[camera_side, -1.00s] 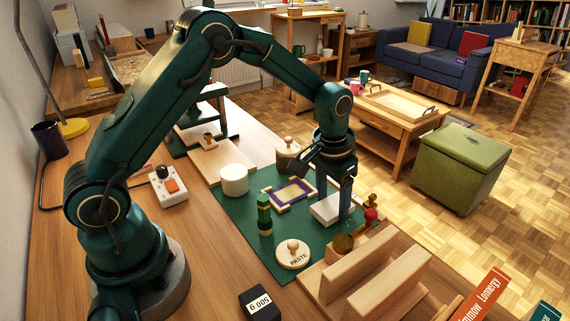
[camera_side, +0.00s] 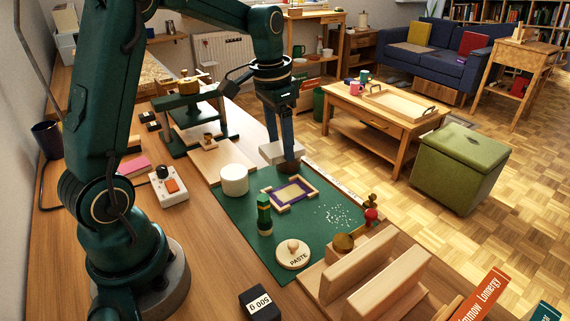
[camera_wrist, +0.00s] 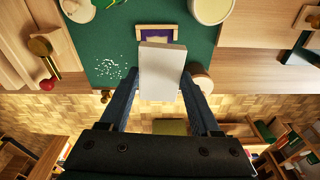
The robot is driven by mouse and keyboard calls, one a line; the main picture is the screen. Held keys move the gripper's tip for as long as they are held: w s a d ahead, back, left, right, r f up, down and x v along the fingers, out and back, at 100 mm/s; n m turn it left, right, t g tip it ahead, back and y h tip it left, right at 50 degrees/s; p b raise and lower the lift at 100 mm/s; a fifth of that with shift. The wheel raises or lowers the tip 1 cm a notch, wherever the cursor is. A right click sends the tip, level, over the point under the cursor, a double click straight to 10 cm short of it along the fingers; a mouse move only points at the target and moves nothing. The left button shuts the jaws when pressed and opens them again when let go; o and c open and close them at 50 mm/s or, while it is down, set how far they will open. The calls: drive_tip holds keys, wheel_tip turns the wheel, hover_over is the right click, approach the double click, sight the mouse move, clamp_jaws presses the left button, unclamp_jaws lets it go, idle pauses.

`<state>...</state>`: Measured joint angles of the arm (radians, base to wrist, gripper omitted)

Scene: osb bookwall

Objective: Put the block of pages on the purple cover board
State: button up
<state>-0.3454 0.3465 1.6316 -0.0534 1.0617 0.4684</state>
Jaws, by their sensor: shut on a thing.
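The block of pages, a white slab, is between the fingers of my gripper (camera_side: 281,140). In the side view the block (camera_side: 281,152) is held up over the back edge of the green mat. The purple cover board (camera_side: 290,192) lies on the mat, nearer the camera, with pale wooden strips along its edges. In the wrist view the block (camera_wrist: 163,75) hides part of the cover board (camera_wrist: 156,33), whose far part shows beyond it. My gripper (camera_wrist: 160,78) is shut on the block's sides.
A brown wooden pot (camera_side: 289,167) is partly hidden below the block. A cream cylinder (camera_side: 234,180), a green-and-black stack (camera_side: 264,214) and a paste lid (camera_side: 293,254) stand around the board. White specks (camera_side: 338,215) lie on the green mat (camera_side: 235,215). Wooden racks are in front.

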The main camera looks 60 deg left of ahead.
drive_tip(key=shift+n, duration=0.4)
drive_tip(key=s+a, duration=0.1)
drive_tip(key=a, duration=0.1)
drive_tip(key=s+a, duration=0.2)
drive_tip(key=a, duration=0.1)
drive_tip(key=s+a, duration=0.2)
drive_tip(key=shift+s+a+r, duration=0.15)
drive_tip(key=shift+s+r, duration=0.1)
drive_tip(key=shift+r, duration=0.05)
drive_tip(key=shift+s+a, duration=0.15)
drive_tip(key=shift+a, duration=0.15)
hover_over(290, 192)
drive_tip(key=f, duration=0.7)
drive_tip(key=shift+s, duration=0.25)
drive_tip(key=shift+f, duration=1.95)
drive_tip(key=o, duration=1.4)
drive_tip(key=shift+f, duration=0.1)
drive_tip(key=shift+c, duration=0.2)
